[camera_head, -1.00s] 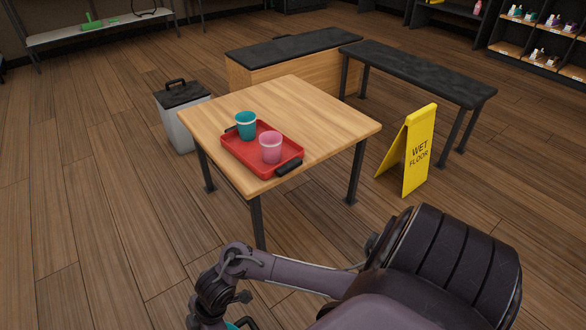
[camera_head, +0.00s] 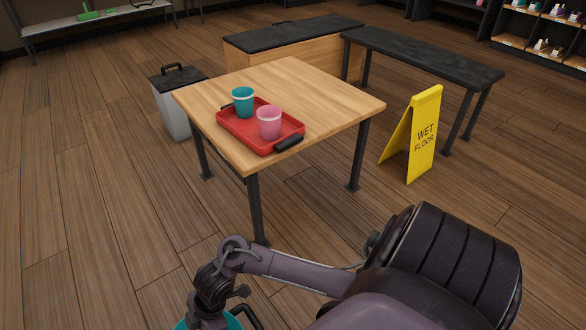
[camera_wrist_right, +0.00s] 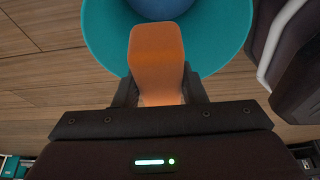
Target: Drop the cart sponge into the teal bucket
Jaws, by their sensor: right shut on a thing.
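My right gripper (camera_wrist_right: 159,90) is shut on an orange block, which looks like the cart sponge (camera_wrist_right: 157,55), in the right wrist view. The sponge's far end overlaps the mouth of the teal bucket (camera_wrist_right: 101,35) in that view; I cannot tell its height above the rim. A rounded blue area (camera_wrist_right: 160,8) shows inside the bucket, cut by the top edge. In the head view a bit of teal, likely the bucket (camera_head: 182,324), shows at the bottom edge under my right arm. The right gripper is hidden there. My left gripper is not in view.
A wooden table (camera_head: 325,97) ahead holds a red tray (camera_head: 262,145) with a teal cup (camera_head: 243,102) and a pink cup (camera_head: 269,122). A yellow wet floor sign (camera_head: 424,135) stands right, a grey bin (camera_head: 176,116) left.

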